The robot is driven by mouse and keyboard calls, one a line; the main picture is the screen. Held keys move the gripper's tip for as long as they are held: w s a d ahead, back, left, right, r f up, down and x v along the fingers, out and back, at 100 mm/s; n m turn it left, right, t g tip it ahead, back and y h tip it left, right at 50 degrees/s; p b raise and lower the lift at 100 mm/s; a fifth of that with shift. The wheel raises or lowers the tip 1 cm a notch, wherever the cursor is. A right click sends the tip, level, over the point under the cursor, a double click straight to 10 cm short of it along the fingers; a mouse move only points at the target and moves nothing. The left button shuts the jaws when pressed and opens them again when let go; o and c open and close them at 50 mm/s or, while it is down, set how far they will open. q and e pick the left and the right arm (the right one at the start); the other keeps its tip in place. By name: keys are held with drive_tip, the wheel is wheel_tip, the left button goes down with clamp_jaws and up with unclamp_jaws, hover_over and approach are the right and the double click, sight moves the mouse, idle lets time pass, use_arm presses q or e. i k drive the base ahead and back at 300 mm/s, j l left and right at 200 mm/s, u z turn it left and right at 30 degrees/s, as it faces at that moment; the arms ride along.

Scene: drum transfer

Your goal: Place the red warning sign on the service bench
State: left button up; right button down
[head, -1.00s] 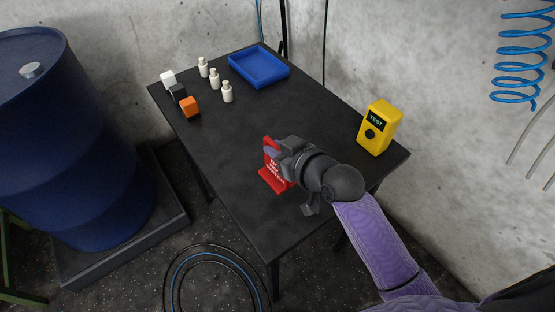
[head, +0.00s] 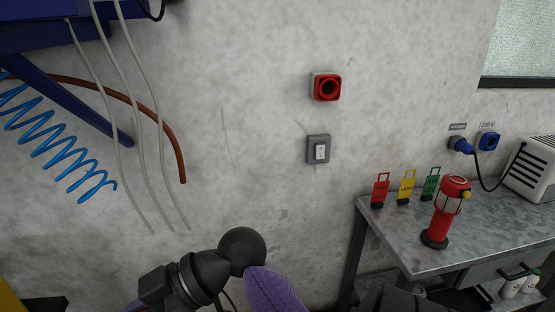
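The red warning sign seen earlier on the black table is not visible at my gripper now. A grey metal bench (head: 452,243) stands at the right; a small red sign (head: 380,189) with a handle stands at its back left. My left gripper is not in view.
Beside the red sign stand a yellow sign (head: 406,187) and a green sign (head: 431,184). A red lantern (head: 446,212) stands near the bench's front, a pale appliance (head: 533,169) at the far right. Blue coiled hose (head: 55,140) and grey cables hang at the left.

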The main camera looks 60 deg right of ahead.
sight(490, 213)
drive_tip(key=k+l+z, duration=0.3)
drive_tip(key=l, duration=0.15)
drive_tip(key=l+z, duration=0.3)
drive_tip(key=l, duration=0.15)
drive_tip(key=k+l+z, duration=0.15)
drive_tip(key=l+z, duration=0.15)
drive_tip(key=l, duration=0.2)
drive_tip(key=l+z, duration=0.25)
drive_tip(key=l, duration=0.25)
drive_tip(key=i+l+z, duration=0.2)
drive_tip(key=l+z, duration=0.2)
drive_tip(key=i+l+z, duration=0.55)
drive_tip(key=l+z, duration=0.2)
drive_tip(key=l, duration=0.1)
